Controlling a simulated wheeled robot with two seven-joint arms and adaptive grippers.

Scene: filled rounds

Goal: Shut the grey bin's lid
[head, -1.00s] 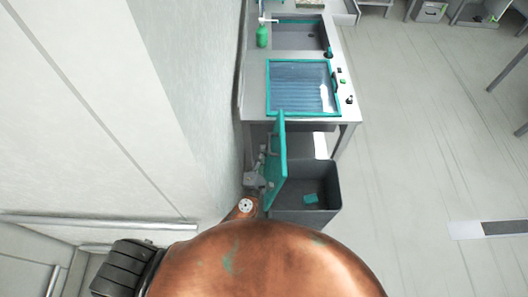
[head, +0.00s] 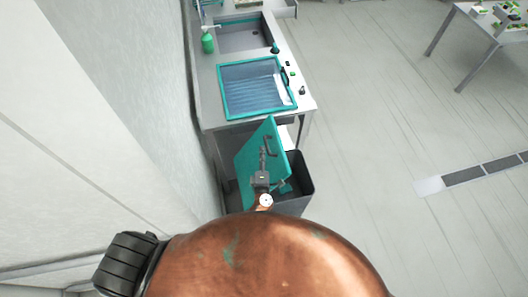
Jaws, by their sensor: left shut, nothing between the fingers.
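The grey bin (head: 305,187) stands on the floor past the near end of the counter, its dark opening partly showing at the right. Its teal lid (head: 250,160) is tilted up and leans over part of the opening. My left gripper (head: 267,145) is shut and empty, in front of the lid's broad face in the head view. I cannot tell whether the fingers touch the lid. The lid and my arm hide the bin's left part. My right gripper is not in view.
The counter (head: 208,88) with a sink and a teal-framed panel (head: 257,88) stands just beyond the bin. A wall (head: 150,110) runs close along the left.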

